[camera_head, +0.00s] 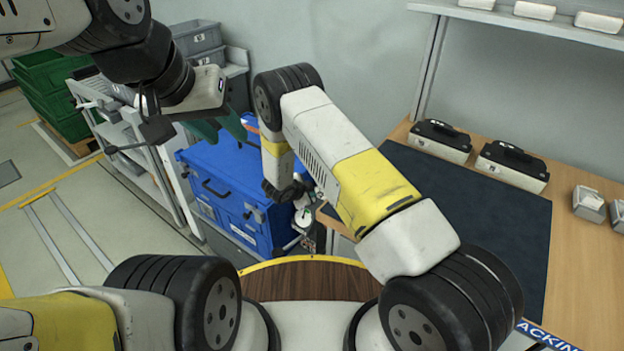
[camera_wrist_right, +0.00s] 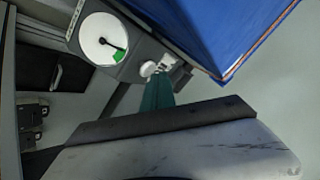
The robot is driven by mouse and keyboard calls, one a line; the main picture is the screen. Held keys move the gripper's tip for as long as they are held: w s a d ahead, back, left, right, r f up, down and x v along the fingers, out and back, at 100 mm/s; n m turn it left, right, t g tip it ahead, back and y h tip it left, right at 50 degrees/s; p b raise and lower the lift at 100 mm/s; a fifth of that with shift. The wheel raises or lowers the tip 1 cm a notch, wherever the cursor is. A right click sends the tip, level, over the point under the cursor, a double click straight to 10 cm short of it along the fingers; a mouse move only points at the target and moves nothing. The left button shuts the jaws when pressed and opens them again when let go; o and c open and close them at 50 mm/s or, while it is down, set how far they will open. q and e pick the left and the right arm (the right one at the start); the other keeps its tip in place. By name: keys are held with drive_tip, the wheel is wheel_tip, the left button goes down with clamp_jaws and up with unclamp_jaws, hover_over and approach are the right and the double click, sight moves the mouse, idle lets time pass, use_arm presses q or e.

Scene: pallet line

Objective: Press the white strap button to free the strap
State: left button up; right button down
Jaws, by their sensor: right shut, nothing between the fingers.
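The white strap button appears to be the small white part (camera_wrist_right: 148,69) on a grey fitting in the right wrist view. My right gripper (camera_wrist_right: 158,77) has its teal fingers shut and empty, with the tips right at this white part. I cannot tell whether they touch or press it. In the head view the right gripper is hidden behind its own wrist, near the blue case's right side. I cannot make out the strap. My left gripper (camera_head: 220,127) is up at the left, its teal fingers apart, with nothing seen between them.
A white dial (camera_wrist_right: 103,39) with a green sector and dark needle sits beside the white part. The blue case (camera_head: 232,180) stands behind my arm. A packing bench with a dark mat (camera_head: 500,225) lies right, with black-topped devices (camera_head: 440,143). Green crates (camera_head: 52,85) stand far left.

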drive_tip(key=shift+f, duration=0.7)
idle(0.8)
drive_tip(key=shift+r, duration=1.05)
drive_tip(key=shift+r, duration=2.55)
